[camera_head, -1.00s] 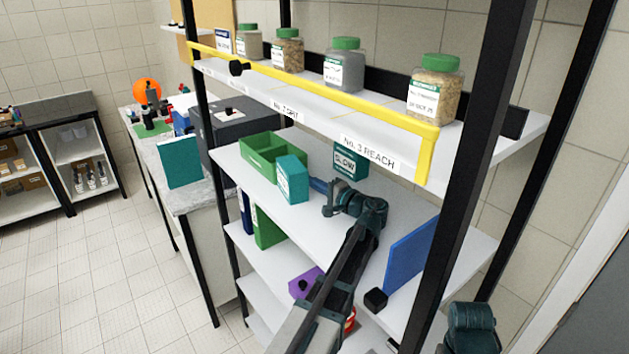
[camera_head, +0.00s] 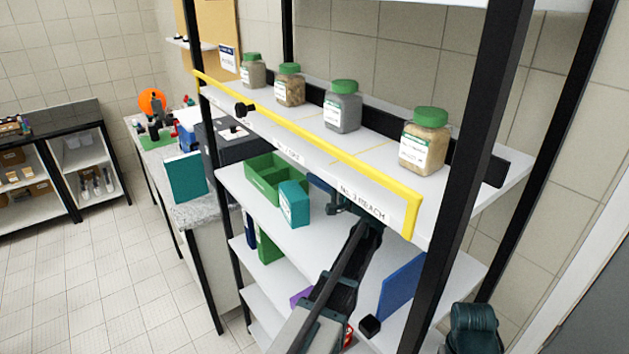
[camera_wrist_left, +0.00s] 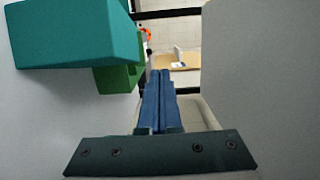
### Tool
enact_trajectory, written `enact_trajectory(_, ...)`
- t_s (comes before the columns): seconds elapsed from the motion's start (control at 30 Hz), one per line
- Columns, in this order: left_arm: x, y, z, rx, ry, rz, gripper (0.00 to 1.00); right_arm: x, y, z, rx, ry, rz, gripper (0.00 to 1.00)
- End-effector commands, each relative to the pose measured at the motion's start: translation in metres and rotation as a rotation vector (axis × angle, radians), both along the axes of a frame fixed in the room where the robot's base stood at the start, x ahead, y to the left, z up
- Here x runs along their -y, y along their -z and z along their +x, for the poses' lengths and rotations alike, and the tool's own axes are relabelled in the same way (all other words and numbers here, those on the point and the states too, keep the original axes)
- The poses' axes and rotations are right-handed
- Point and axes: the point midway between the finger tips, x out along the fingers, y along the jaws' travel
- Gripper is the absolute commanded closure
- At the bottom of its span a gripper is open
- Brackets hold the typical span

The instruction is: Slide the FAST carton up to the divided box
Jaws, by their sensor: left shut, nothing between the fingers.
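A teal carton (camera_head: 294,204) with a white label, too small to read, stands upright on the middle shelf. The green divided box (camera_head: 262,190) is behind and left of it, close by; I cannot tell whether they touch. My left gripper (camera_head: 318,183) reaches under the upper shelf, right of the carton and apart from it. Its blue fingers (camera_wrist_left: 158,100) are shut and empty. In the left wrist view the carton (camera_wrist_left: 75,38) is upper left, with the green box (camera_wrist_left: 118,79) partly hidden behind it. My right gripper is out of view.
The upper shelf's yellow-edged front (camera_head: 300,138) hangs over my left arm and hides part of it. Several green-lidded jars (camera_head: 425,140) stand above. A blue panel (camera_head: 401,286) stands at the right of the middle shelf. Black rack posts (camera_head: 470,160) flank the opening.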

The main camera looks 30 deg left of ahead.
Motion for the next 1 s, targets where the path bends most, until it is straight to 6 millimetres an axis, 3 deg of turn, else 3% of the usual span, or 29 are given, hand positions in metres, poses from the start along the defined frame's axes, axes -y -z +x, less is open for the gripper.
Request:
enact_trajectory(0.07, 0.000, -0.021, 0.000, 0.000, 0.000, 0.000, 1.00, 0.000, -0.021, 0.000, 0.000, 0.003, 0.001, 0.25)
enact_trajectory(0.13, -0.010, -0.009, -0.025, 0.000, -0.003, 0.000, 1.00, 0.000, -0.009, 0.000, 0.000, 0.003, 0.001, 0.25)
enact_trajectory(0.6, -0.060, -0.009, -0.125, 0.000, -0.004, 0.000, 1.00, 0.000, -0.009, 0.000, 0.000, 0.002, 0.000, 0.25)
enact_trajectory(0.8, -0.079, -0.009, -0.160, 0.000, -0.003, 0.000, 1.00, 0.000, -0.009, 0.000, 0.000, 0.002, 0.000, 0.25)
enact_trajectory(1.0, -0.091, -0.009, -0.181, 0.000, -0.001, 0.000, 1.00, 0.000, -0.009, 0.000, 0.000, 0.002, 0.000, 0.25)
